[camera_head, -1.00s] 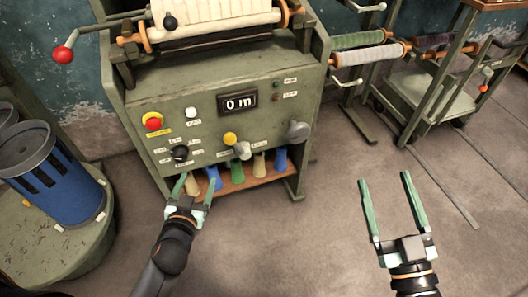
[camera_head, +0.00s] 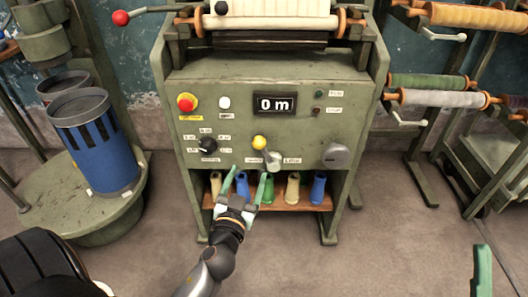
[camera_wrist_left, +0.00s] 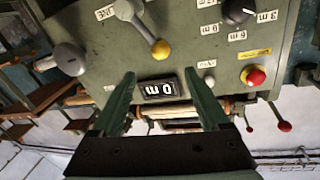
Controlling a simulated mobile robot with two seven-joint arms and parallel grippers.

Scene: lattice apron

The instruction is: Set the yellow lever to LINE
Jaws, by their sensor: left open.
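The yellow lever has a yellow ball knob (camera_head: 259,142) on a short grey arm, on the front of the green machine. In the head view its ball stands up and left of its grey hub. The lever also shows at the top of the left wrist view (camera_wrist_left: 161,49), where the panel appears upside down. Only one finger of my right gripper (camera_head: 482,270) shows at the right edge.
The panel also holds a red button (camera_head: 187,102), a black dial (camera_head: 207,145), a grey knob (camera_head: 336,155) and a display (camera_head: 275,104) reading 0 m. Several thread cones stand on a shelf (camera_head: 228,205) below. A blue bin (camera_head: 100,150) stands left; floor is clear at front right.

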